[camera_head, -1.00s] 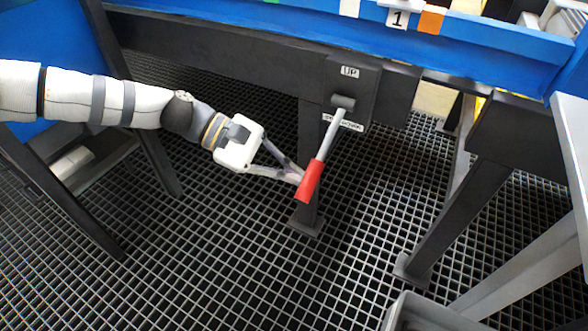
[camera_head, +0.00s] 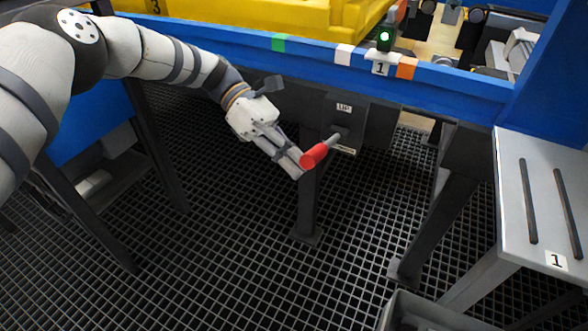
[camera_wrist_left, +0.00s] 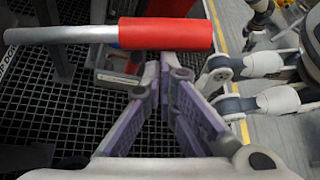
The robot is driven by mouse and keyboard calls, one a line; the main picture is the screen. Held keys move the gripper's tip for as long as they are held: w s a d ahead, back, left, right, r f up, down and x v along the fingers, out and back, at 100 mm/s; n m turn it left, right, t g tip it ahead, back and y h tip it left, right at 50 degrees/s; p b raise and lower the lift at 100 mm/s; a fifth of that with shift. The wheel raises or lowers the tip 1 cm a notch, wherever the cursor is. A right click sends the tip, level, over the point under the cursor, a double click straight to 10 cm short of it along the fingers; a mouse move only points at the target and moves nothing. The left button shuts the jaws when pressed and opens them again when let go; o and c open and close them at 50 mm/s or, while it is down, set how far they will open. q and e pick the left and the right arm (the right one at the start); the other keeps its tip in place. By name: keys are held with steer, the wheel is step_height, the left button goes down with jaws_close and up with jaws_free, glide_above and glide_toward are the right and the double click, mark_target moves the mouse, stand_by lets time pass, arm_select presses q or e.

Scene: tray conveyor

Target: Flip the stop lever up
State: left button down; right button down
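The stop lever has a red grip (camera_head: 314,154) and a grey rod (camera_head: 334,141), mounted on a dark box (camera_head: 360,125) on the conveyor frame. The lever sticks out from the box towards me, between the UP label (camera_head: 344,107) and the lower label (camera_head: 345,150). My left gripper (camera_head: 299,174) is at the underside of the red grip. In the left wrist view, the red grip (camera_wrist_left: 165,33) lies across the tips of the left gripper (camera_wrist_left: 169,72), whose fingers are together, not around it.
The blue conveyor rail (camera_head: 310,55) runs above the lever, with a green-lit lamp (camera_head: 385,38) on it. A grey slotted table (camera_head: 520,200) stands at the right. Frame legs stand on the dark grating (camera_head: 230,250), with free room below the lever.

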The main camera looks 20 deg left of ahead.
arm_select(q)
steer(key=shift+w+r+p, duration=0.15)
steer(key=shift+w+r, duration=0.15)
steer(key=shift+r, duration=0.6)
steer(key=shift+w+r+p, duration=0.15)
steer(key=shift+w+r, duration=0.15)
steer(key=shift+r, duration=0.55)
steer(key=v, duration=0.7)
steer(key=shift+a, duration=0.2)
